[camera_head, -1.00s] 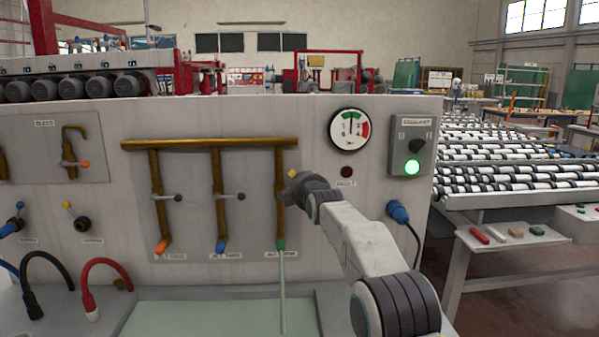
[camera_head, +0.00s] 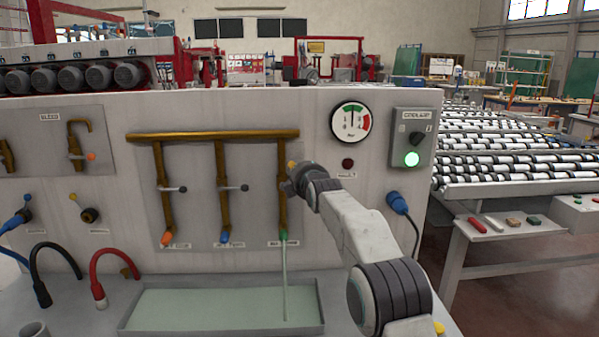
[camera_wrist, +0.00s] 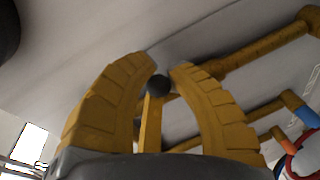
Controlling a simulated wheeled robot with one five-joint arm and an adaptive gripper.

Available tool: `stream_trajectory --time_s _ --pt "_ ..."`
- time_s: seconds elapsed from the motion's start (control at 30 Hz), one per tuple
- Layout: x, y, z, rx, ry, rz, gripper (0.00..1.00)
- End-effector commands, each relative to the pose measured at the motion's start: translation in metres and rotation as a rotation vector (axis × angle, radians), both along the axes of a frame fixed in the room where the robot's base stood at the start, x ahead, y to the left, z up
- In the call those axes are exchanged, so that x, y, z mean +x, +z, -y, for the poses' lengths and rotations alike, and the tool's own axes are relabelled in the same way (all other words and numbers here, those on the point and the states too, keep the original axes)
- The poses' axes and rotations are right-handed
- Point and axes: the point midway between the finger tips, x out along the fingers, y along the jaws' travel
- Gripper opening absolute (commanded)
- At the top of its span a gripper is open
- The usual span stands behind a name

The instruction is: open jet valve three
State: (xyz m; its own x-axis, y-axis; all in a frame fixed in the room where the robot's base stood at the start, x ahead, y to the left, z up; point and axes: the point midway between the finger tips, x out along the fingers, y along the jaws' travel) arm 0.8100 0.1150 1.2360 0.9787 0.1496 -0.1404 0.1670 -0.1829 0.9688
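Jet valve three is the rightmost brass pipe (camera_head: 282,205), with a green tip. A thin pale stream (camera_head: 285,275) runs from it into the tray (camera_head: 150,325). My gripper (camera_head: 291,172) is at this pipe's valve height and hides its lever. In the wrist view, the two yellow fingers of my gripper (camera_wrist: 166,66) stand apart with a dark round knob (camera_wrist: 158,85) between their tips. A yellow bar shows below the knob. I cannot tell whether the fingers touch the knob. The orange-tipped pipe (camera_head: 164,205) and blue-tipped pipe (camera_head: 222,205) have levers pointing right and no stream.
A pressure gauge (camera_head: 350,122) and a coolant switch panel (camera_head: 412,138) with a lit green lamp are on the right of the panel. A blue plug (camera_head: 397,203) with a cable is below them. A roller conveyor (camera_head: 520,160) stands further right.

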Motion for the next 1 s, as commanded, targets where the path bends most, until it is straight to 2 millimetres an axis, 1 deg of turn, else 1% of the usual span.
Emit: stream_trajectory --time_s 0.03,0.3,0.57,0.73,0.87,1.0 --pt "-0.001 0.008 0.001 0.003 0.000 0.016 0.22" --pt "0.000 0.003 0.000 0.002 0.000 0.006 0.46" --pt "0.000 0.001 0.000 0.000 0.000 0.002 0.46" --pt "-0.004 0.002 0.001 0.000 0.000 0.001 0.46" --pt "-0.011 0.003 0.002 0.000 0.000 0.001 0.46" --pt "-0.023 0.005 0.004 0.000 0.000 0.002 0.46"
